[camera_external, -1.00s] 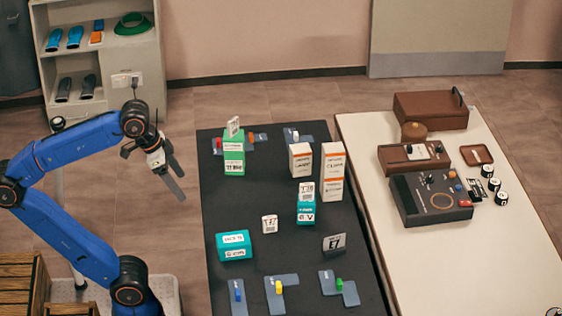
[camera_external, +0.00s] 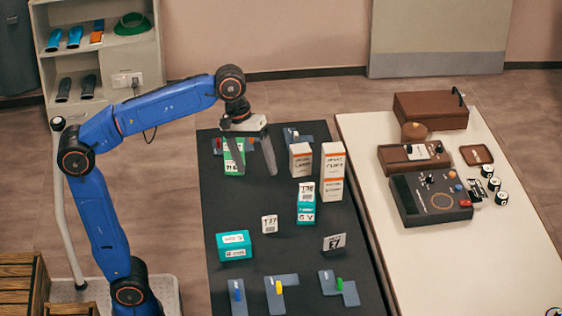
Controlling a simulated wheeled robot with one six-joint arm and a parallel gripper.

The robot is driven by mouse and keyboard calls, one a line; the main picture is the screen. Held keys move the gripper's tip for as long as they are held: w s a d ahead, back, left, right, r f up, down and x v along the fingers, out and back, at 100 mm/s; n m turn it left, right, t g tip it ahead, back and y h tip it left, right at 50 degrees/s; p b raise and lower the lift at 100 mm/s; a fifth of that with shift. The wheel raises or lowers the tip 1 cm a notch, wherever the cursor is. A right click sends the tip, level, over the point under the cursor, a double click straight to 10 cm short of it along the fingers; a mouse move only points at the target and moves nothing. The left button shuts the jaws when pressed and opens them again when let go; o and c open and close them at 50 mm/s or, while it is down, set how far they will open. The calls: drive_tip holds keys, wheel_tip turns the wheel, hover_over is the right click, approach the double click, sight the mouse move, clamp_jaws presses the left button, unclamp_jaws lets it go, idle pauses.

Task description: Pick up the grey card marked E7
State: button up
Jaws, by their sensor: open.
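The grey card marked E7 (camera_external: 334,243) stands upright on the dark table (camera_external: 290,250), at its front right part. My gripper (camera_external: 256,170) points down over the far left part of the table, with its two fingers spread apart and nothing seen between them. It is well behind and to the left of the grey card.
White and orange cartons (camera_external: 332,172) and a teal and white stack (camera_external: 306,204) stand behind the card. A small white card (camera_external: 269,224) and a teal box (camera_external: 234,245) are to its left. Grey-blue plates with coloured pegs (camera_external: 281,293) lie in front.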

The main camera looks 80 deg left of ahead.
sight(334, 241)
drive_tip(key=shift+w+d+f+n+g+h, duration=0.55)
drive_tip(key=shift+w+f+n, duration=1.25)
drive_tip(key=shift+w, duration=3.5)
drive_tip(key=shift+w+d+f+n+g+h, duration=0.55)
drive_tip(key=shift+w+n, duration=2.35)
drive_tip(key=shift+w, duration=2.35)
drive_tip(key=x, duration=0.5)
drive_tip(key=a+x, duration=0.1)
drive_tip(key=x, duration=0.5)
drive_tip(key=a+x, duration=0.1)
drive_tip(key=x, duration=0.4)
drive_tip(key=shift+x, duration=3.45)
drive_tip(key=c, duration=1.2)
